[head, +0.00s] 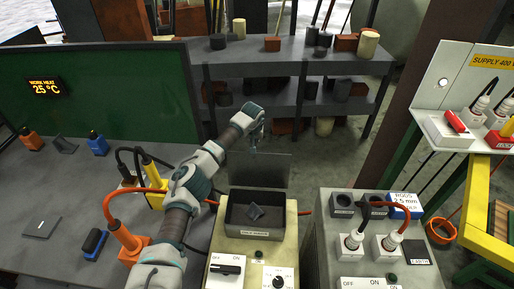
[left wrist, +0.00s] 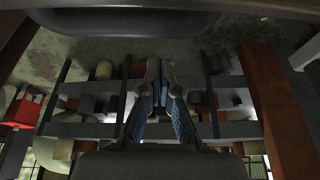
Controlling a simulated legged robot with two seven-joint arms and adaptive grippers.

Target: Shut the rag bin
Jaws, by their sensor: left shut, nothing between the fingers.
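An open dark box (head: 254,226), which looks like the rag bin, sits on a cream cabinet with a small dark piece (head: 255,212) inside. Its label is too small to read. A thin grey lid panel (head: 264,170) stands raised behind the box. My left gripper (head: 254,150) is beyond the box, by the upper left edge of the panel, shut and empty. I cannot tell whether it touches the panel. In the left wrist view its fingers (left wrist: 164,85) are together with nothing between them. My right gripper is not in view.
A grey shelf rack (head: 290,52) with several blocks stands behind. At the left, a bench (head: 50,190) carries orange and blue items and a corded tool. At the right, a grey cabinet (head: 330,235) holds white plugs and a rods box (head: 405,205). Knobs sit on the cream cabinet's front.

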